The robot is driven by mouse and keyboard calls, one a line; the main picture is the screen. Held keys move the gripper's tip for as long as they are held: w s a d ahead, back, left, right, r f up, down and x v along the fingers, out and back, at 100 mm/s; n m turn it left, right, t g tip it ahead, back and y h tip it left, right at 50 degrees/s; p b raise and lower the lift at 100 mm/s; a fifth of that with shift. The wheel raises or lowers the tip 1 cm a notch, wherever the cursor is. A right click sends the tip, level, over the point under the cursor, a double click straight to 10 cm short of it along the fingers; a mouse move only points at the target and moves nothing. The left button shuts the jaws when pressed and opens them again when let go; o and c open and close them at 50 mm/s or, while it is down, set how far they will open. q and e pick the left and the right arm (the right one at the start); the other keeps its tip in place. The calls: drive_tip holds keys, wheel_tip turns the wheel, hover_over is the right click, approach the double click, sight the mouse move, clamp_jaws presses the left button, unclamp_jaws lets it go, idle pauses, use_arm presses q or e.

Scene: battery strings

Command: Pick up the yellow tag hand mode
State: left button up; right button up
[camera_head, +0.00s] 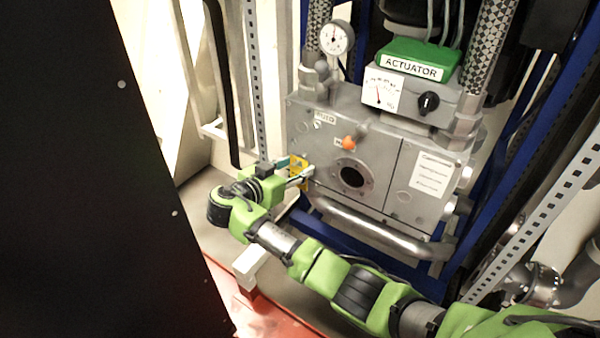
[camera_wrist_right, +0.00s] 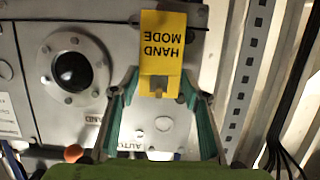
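The yellow tag (camera_wrist_right: 163,42), printed HAND MODE, reads upside down in the wrist view and lies against the grey actuator housing. In the head view the tag (camera_head: 298,168) is at the housing's left front, partly hidden by my gripper. My right gripper (camera_head: 296,168) reaches it from the left front. In the wrist view my right gripper (camera_wrist_right: 160,77) is open, with one finger on each side of the tag's lower end. I cannot tell whether the fingertips touch the tag. My left gripper is not in view.
An orange-tipped knob (camera_head: 348,143) and a round port (camera_head: 352,176) are right of the tag. A grey pipe (camera_head: 370,232) runs below. A perforated metal post (camera_head: 255,80) stands at left. A large black panel (camera_head: 80,190) fills the head view's left side.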

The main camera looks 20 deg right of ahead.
drive_tip(key=shift+d+f, duration=0.1)
drive_tip(key=shift+c, duration=1.3)
